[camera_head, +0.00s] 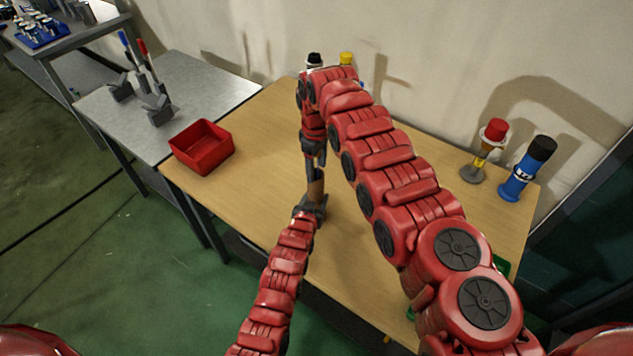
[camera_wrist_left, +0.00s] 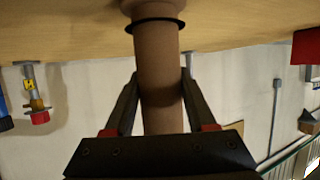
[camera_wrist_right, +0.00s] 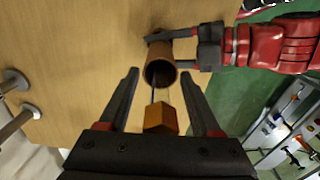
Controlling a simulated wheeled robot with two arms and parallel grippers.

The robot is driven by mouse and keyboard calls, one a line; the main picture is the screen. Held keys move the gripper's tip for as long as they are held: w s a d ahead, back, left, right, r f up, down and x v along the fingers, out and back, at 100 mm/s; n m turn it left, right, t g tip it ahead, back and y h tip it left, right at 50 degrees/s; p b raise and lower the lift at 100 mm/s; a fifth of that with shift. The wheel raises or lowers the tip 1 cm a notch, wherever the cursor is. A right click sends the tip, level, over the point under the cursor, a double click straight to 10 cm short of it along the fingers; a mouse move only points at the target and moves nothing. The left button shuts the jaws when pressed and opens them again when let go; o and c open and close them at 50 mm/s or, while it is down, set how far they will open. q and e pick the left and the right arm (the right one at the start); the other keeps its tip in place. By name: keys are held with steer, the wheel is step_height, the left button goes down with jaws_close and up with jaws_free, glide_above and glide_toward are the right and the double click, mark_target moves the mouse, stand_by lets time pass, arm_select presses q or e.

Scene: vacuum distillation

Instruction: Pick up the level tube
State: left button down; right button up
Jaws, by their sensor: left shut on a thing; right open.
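A brown cylinder (camera_head: 316,188) stands upright above the wooden table. My left gripper (camera_head: 312,207) is shut around it, and its fingers press both sides of it in the left wrist view (camera_wrist_left: 157,60). In the right wrist view the cylinder (camera_wrist_right: 160,72) shows an open, dark mouth. An orange-brown block (camera_wrist_right: 161,118) with thin rods reaching into that mouth may be the top of the level tube. My right gripper (camera_wrist_right: 160,88) is open, and the block lies between its fingers without visible contact. In the head view the right gripper (camera_head: 314,150) is above the cylinder, and the block cannot be made out.
A red open box (camera_head: 202,147) stands at the wooden table's (camera_head: 260,150) left corner. A red-capped piece on a stand (camera_head: 487,150) and a blue bottle with a black cap (camera_head: 528,168) stand at the right. A grey metal table (camera_head: 205,90) with several tools adjoins on the left.

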jaws_close()
stand_by(1.4)
